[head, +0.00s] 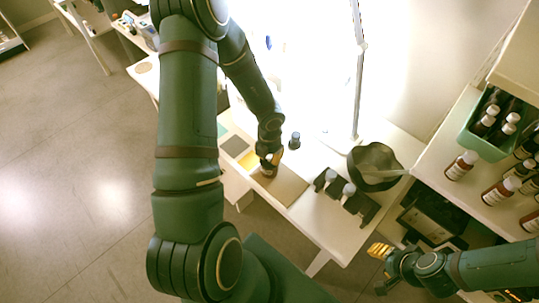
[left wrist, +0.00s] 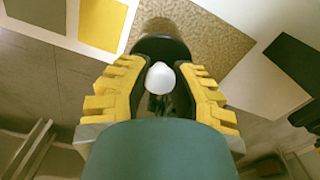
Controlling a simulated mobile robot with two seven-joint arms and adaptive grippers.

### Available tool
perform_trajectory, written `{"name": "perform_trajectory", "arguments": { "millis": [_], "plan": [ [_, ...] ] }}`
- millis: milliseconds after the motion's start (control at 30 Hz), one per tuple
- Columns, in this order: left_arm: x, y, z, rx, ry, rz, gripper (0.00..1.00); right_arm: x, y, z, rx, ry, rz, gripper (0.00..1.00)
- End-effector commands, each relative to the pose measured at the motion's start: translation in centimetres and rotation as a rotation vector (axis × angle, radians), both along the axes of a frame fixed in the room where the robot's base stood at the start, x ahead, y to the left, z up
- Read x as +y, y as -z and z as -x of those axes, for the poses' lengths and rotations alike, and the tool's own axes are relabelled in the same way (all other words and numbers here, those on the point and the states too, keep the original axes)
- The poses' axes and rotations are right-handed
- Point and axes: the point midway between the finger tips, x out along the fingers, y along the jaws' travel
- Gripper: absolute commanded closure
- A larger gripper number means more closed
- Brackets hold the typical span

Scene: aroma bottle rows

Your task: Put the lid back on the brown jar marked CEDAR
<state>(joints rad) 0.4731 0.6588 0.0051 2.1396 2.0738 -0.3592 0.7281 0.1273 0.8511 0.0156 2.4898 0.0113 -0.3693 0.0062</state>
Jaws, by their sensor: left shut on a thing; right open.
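My left gripper (head: 270,164) is low over the tan mat on the white table. In the left wrist view its yellow fingers (left wrist: 160,95) are closed around a dark bottle or jar (left wrist: 165,48) with a round white top (left wrist: 160,77). I cannot tell whether the white top is a lid, and no label on it shows. A small dark bottle with a grey-blue cap (head: 294,140) stands just right of the gripper. My right gripper (head: 380,251) is open and empty at the lower right, off the table's front edge. No CEDAR marking is readable in either view.
A black holder (head: 366,206) with white-capped bottles and a dark bowl (head: 374,166) stand to the right. A yellow mat (head: 235,145) and a tan mat (head: 285,187) lie on the table. A shelf with brown bottles (head: 461,165) and a green bin (head: 484,146) is far right.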

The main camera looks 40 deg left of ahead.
Motion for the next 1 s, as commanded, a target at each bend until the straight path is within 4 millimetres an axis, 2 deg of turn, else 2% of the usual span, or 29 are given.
{"name": "perform_trajectory", "arguments": {
  "millis": [1000],
  "plan": [
    [0.03,-0.03,0.0,0.0,0.0,0.0,1.0,0.0,-0.72,0.0,0.0,0.0,0.0,0.55]
  ]
}}
